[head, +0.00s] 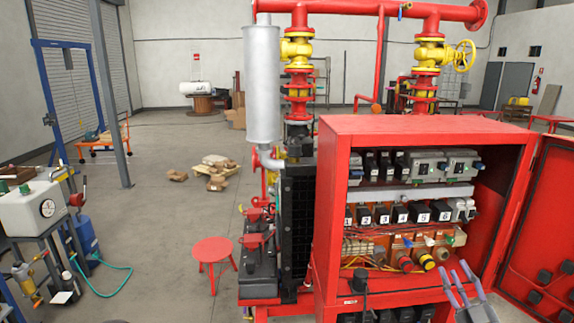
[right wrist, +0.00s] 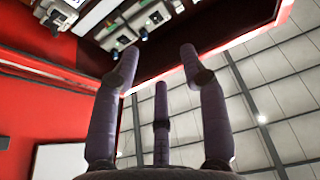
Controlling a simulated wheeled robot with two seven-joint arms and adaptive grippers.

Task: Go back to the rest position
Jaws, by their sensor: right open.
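My right gripper (head: 457,275) is at the lower right of the head view, in front of the lower edge of the open red control cabinet (head: 420,128). Its grey fingers point up and stand apart. In the right wrist view, the three fingers of the gripper (right wrist: 160,68) are spread with nothing between them. Beyond them show a red cabinet wall and some devices at the top left. I cannot tell how close the fingers are to the cabinet. My left gripper is not in view.
The open cabinet door (head: 545,230) stands at the right. A row of numbered black relays (head: 398,214) sits inside. A red stool (head: 212,252) stands left of the skid.

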